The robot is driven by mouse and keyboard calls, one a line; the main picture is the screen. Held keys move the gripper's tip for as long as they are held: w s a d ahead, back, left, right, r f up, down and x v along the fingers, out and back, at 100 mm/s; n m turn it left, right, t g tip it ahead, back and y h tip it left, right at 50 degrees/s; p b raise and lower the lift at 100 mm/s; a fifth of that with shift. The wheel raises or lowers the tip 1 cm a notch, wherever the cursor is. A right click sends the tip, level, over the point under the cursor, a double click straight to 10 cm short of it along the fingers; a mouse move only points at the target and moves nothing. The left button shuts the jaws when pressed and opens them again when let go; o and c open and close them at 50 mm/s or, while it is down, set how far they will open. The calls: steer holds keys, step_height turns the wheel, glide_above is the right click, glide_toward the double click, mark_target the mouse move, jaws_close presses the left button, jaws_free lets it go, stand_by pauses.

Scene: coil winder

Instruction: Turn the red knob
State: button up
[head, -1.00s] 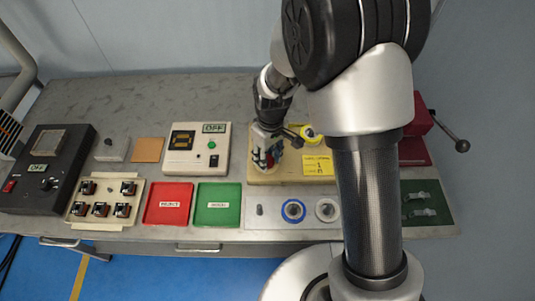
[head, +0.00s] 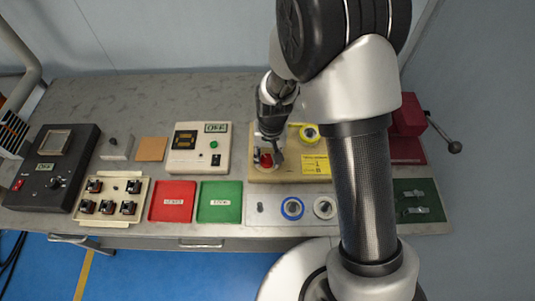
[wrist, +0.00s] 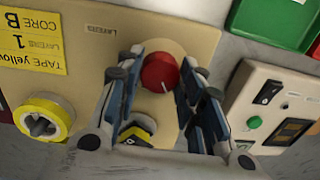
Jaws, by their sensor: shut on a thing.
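The red knob (wrist: 159,73) stands on the beige winder panel (wrist: 190,32), with a white pointer line on its face. My gripper (wrist: 163,72) has one finger on each side of the knob and is shut on it. In the head view the knob (head: 266,160) shows as a small red spot below my gripper (head: 267,152), partly hidden by the fingers. A printed label reading LAYERS is on the panel beside the knob in the wrist view.
A yellow tape roll (wrist: 44,118) and a yellow note (wrist: 35,38) are on the same panel. A white control box (head: 198,150) stands to the left. Red (head: 172,201) and green (head: 219,202) trays lie in front of it. My arm hides part of the bench at right.

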mark_target(270, 159)
steer(key=shift+m, duration=0.3)
steer(key=o, duration=1.1)
steer(key=shift+c, duration=0.2)
step_height(270, 159, up, 12)
steer(key=shift+d, duration=0.35)
